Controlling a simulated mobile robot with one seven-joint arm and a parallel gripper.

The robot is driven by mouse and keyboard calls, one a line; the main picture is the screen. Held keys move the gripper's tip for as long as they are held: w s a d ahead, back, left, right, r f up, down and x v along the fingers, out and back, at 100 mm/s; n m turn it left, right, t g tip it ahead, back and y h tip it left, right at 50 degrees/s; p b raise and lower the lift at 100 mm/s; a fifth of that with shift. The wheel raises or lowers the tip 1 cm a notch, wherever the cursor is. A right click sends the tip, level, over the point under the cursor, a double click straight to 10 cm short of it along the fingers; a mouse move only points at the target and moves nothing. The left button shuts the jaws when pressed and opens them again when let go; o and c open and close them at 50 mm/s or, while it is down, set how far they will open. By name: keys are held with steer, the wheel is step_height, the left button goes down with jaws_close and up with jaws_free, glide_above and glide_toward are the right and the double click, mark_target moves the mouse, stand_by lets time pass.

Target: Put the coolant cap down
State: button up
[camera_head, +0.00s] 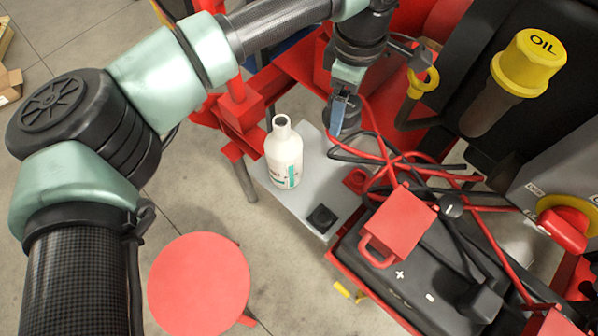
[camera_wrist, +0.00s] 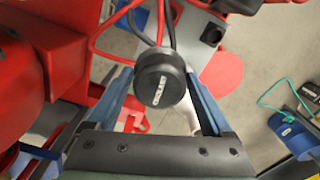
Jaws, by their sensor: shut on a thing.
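The coolant cap (camera_wrist: 158,80) is a round black cap with pale lettering on its top. In the wrist view it sits between the two blue fingers of my gripper (camera_wrist: 160,73), which is shut on it. In the head view my gripper (camera_head: 345,112) hangs above the far end of the grey shelf (camera_head: 290,187), behind the white bottle and to its right. There the cap (camera_head: 352,120) is a dark shape mostly hidden by a finger. I cannot tell the exact height of the cap over the shelf.
A white bottle (camera_head: 284,155) stands upright on the shelf. A black square piece (camera_head: 322,218) lies near its front edge. Red and black cables (camera_head: 400,165) crowd the right, above a black battery (camera_head: 385,280). A yellow oil cap (camera_head: 528,60) stands behind. A red round stool (camera_head: 199,285) has a bare top.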

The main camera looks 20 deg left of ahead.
steer(key=f+n+b, duration=0.1)
steer(key=b, duration=0.1)
steer(key=a+f+n+b, duration=0.1)
steer(key=f+n, duration=0.1)
steer(key=w+f+n+b, duration=0.1)
steer(key=b, duration=0.1)
steer(key=shift+a+f+b, duration=0.25)
steer(key=shift+a+b, duration=0.05)
steer(key=shift+b, duration=0.05)
steer(key=f+n+b, duration=0.1)
steer(key=n+b, duration=0.2)
steer(key=b, duration=0.2)
glide_above(323, 157)
steer(key=shift+n, duration=0.3)
step_height(323, 157, down, 10)
steer(key=shift+f, duration=0.1)
steer(key=shift+f, duration=0.1)
steer(key=o, duration=1.3)
step_height(323, 157, up, 12)
steer(key=shift+w+r+p, duration=0.1)
steer(key=shift+r+p, duration=0.05)
steer(key=shift+p, duration=0.9)
